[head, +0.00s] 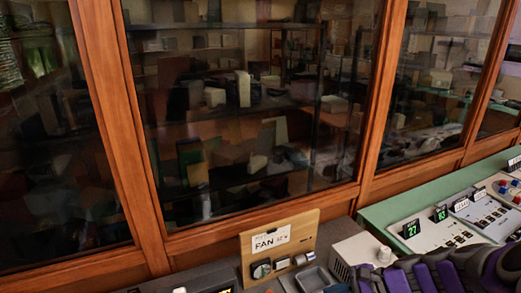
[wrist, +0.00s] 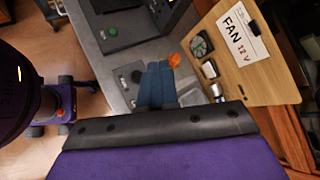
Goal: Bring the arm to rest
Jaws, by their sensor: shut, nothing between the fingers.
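My gripper (wrist: 158,70) shows in the wrist view as narrow blue-grey fingers beyond a dark bar and a purple housing. The fingers are together, with nothing seen between them. They are over the grey console (wrist: 110,70), left of the wooden panel; I cannot tell their height above it. In the head view, purple and black parts of my arm fill the lower right corner; the fingertips cannot be made out there.
The wooden board labelled FAN 12 V (head: 288,243) stands on the console and shows in the wrist view (wrist: 245,62). A small orange part (wrist: 174,60) is by the fingertips. A glass-fronted cabinet (head: 245,110) stands behind. A green-edged console with number displays (head: 412,229) is at right.

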